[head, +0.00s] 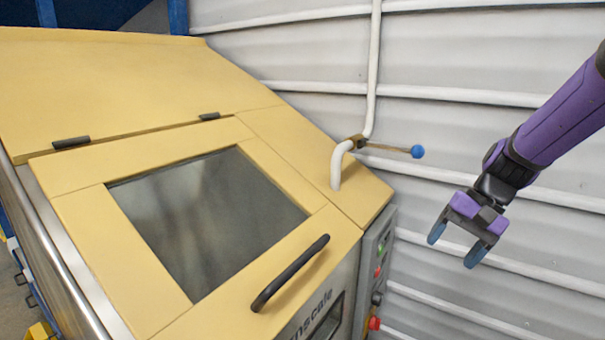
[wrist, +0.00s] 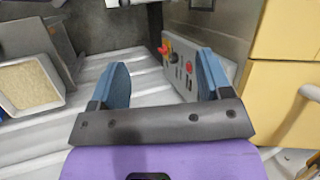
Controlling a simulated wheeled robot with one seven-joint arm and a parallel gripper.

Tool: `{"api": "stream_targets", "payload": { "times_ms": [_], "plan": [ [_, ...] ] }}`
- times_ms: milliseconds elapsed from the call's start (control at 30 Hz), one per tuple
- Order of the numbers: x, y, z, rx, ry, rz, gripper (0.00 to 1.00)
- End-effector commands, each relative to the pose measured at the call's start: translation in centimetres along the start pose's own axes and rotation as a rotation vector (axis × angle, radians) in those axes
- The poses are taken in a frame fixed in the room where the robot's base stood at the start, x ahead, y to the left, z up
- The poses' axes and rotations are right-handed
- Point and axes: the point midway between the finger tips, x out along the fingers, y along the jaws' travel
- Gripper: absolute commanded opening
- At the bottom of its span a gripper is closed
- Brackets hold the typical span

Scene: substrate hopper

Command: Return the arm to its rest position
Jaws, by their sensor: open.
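My gripper (head: 455,247) hangs at the right of the head view, at the end of my purple arm. Its two blue fingers are apart with nothing between them. It is in free air in front of the corrugated wall, to the right of the yellow hopper (head: 90,85) and apart from it. In the wrist view the open gripper (wrist: 160,85) points down past the hopper's grey control panel (wrist: 185,62).
The hopper's lid has a dark window and a black handle (head: 290,272); it lies shut. A white pipe (head: 373,80) with a blue-knobbed lever (head: 417,151) stands near my gripper. A bin of tan granules (wrist: 27,84) shows at left in the wrist view.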

Motion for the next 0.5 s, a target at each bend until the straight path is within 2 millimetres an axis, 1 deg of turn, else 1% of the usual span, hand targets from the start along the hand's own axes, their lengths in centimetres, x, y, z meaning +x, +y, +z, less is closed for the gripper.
{"api": "stream_targets", "payload": {
  "times_ms": [33, 100, 300, 500],
  "plan": [
    [-0.9, -0.2, 1.2, -0.033, 0.033, 0.024, 0.72],
    [-2.0, -0.2, 2.6, -0.073, 0.071, 0.056, 0.72],
    [-4.8, 0.0, 6.7, -0.187, 0.188, 0.143, 0.72],
    [-7.1, 0.8, 10.6, -0.291, 0.306, 0.216, 0.72]
  ]
}}
